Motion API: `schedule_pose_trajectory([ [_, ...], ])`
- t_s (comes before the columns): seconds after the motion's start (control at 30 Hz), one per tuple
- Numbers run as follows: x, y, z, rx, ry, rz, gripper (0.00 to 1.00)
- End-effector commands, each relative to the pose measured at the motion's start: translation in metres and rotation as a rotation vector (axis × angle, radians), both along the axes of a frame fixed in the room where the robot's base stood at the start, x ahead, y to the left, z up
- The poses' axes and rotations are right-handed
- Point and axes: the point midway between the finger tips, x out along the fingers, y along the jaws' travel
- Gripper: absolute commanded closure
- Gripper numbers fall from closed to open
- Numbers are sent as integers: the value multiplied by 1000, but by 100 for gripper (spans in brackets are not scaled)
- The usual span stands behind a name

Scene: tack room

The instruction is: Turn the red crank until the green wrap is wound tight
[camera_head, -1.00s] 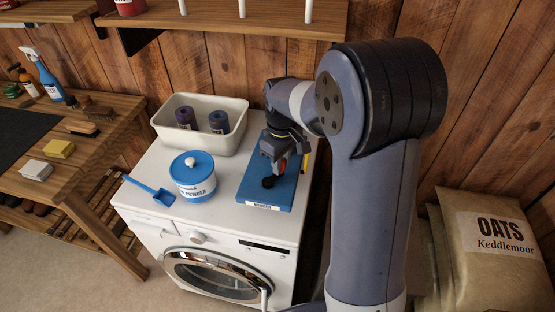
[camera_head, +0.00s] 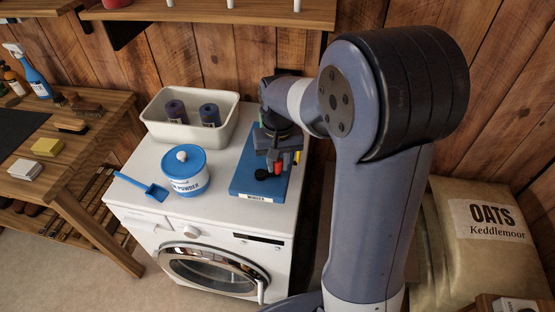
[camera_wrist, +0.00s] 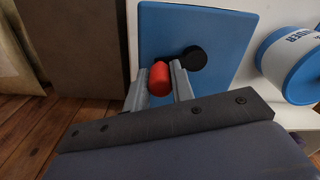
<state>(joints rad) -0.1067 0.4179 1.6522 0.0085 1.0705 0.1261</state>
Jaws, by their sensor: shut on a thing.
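The blue winder board (camera_head: 243,184) lies on top of the white washing machine, with a label on its front edge. My gripper (camera_head: 275,165) is over it, with its fingers pointing down. In the wrist view my gripper (camera_wrist: 159,84) has its two grey fingers on either side of the red crank handle (camera_wrist: 160,77), shut on it. A round black part (camera_wrist: 194,58) sits beside the handle against the blue board (camera_wrist: 157,35). In the head view the red handle (camera_head: 278,168) shows just right of the black part (camera_head: 262,174). I cannot make out the green wrap clearly; my gripper covers much of the winder.
A blue-lidded powder tub (camera_head: 187,184) and blue scoop (camera_head: 151,190) stand left of the board. A white bin (camera_head: 153,127) with two dark rolls is behind. The wooden wall is close behind; oats sacks (camera_head: 487,240) stand at right.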

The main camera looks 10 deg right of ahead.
Motion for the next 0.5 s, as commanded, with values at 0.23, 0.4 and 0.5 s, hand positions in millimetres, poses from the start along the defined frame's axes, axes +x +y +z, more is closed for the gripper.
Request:
schedule_pose_trajectory([
  [0.23, -1, 1, 0, 0, -1, -32, 100],
  [0.4, -1, 1, 0, 0, -1, -34, 100],
  [0.5, -1, 1, 0, 0, -1, -33, 100],
])
